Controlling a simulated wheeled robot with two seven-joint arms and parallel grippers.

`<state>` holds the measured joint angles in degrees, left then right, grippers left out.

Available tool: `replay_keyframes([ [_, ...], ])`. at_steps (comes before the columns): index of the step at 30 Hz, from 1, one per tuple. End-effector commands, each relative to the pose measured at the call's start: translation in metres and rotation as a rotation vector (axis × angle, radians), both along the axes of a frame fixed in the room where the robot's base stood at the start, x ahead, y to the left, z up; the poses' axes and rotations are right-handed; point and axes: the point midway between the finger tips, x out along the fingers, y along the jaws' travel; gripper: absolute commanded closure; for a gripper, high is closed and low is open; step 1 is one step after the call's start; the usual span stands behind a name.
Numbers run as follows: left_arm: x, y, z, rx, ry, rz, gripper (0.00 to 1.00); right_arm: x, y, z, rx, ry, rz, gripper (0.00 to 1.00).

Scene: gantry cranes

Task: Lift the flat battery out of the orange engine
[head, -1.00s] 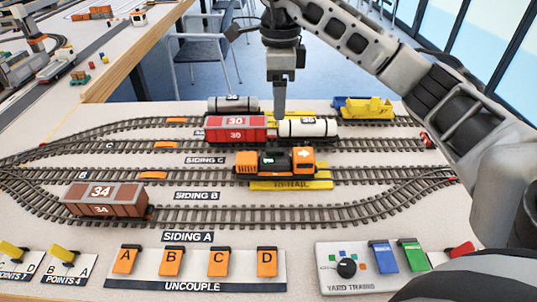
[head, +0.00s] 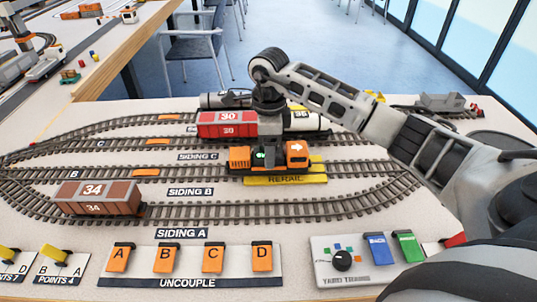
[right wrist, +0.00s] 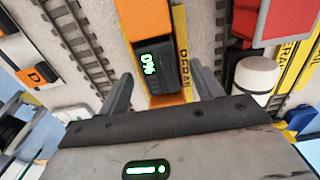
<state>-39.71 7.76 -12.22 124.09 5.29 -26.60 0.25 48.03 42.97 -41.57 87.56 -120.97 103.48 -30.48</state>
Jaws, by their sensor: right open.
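The orange engine (head: 297,152) stands on the track behind the SIDING B label, at the yellow RERAIL piece. The dark flat battery (head: 265,158) sits in its middle, between two orange ends, with a small green light. My right gripper (head: 269,141) is right over the engine's middle; its fingertips are hard to make out in the head view. In the right wrist view, the open right gripper (right wrist: 163,86) has one finger on each side of the battery (right wrist: 152,66), whose green display faces me. I see no grip on it. My left gripper is not in view.
A red wagon marked 30 (head: 226,124) and a white tank wagon (head: 305,122) stand close behind the engine. A brown wagon marked 34 (head: 98,198) is at front left. Orange uncouple levers (head: 165,258) and a control panel (head: 350,262) line the front.

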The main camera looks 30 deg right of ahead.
Motion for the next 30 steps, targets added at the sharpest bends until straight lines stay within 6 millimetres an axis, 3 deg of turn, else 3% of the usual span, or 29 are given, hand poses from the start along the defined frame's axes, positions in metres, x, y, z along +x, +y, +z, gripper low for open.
replay_keyframes([
  [8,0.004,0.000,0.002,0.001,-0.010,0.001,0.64,0.000,0.000,-0.005,0.001,-0.001,0.001,0.35],
  [14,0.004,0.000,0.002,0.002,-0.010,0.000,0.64,0.000,0.000,-0.005,0.001,-0.001,0.001,0.87],
  [25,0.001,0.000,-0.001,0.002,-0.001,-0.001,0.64,0.000,0.000,-0.001,0.000,-0.002,0.000,0.88],
  [30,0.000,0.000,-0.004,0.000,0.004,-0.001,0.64,0.001,0.000,0.015,0.000,-0.005,0.001,0.88],
])
